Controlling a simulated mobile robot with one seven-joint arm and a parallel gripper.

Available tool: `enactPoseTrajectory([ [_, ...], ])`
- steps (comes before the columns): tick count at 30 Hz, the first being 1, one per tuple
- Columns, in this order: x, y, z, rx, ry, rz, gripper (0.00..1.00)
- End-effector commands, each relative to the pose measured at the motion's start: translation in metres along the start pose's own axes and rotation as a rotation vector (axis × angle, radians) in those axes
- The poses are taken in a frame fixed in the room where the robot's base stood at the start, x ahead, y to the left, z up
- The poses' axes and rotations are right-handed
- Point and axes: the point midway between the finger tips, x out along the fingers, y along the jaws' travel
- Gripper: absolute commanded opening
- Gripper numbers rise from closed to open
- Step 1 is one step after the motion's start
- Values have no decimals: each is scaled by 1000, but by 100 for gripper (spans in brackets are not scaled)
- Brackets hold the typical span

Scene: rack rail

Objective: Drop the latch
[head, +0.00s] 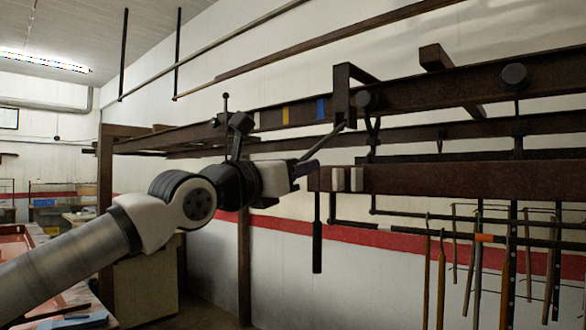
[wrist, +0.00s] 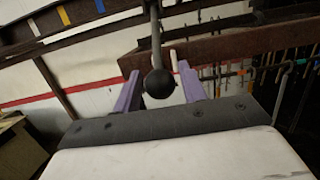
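The latch appears to be the dark lever (head: 338,130) that slants down and left from a square bracket on the upper rail towards my gripper. In the wrist view its rod (wrist: 156,38) comes down from the top and ends in a black ball (wrist: 160,83). My gripper (head: 304,168) is at the lever's lower end, left of the rusty beam's end. In the wrist view its purple fingers (wrist: 159,72) stand apart on either side of the ball, with narrow gaps seeming to show. In the head view the ball is hidden by my gripper.
The rusty beam (head: 450,178) has two pale pads (head: 347,179) at its near end. A black handle (head: 317,245) hangs below it. The upper rail (head: 430,92) carries round black rollers. Several tools hang at the right. A post (head: 244,265) stands below my wrist.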

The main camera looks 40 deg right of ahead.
Motion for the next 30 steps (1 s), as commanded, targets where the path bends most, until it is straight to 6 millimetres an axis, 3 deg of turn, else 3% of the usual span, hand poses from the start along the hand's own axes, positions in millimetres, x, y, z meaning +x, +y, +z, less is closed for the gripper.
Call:
enactPoseTrajectory([
  [1, 0, 0, 0, 0, 0, 0, 35],
  [5, 0, 0, 0, 0, 0, 0, 18],
  [17, 0, 0, -1, 0, 0, 0, 18],
  [30, 15, -1, -38, 1, 1, -2, 18],
])
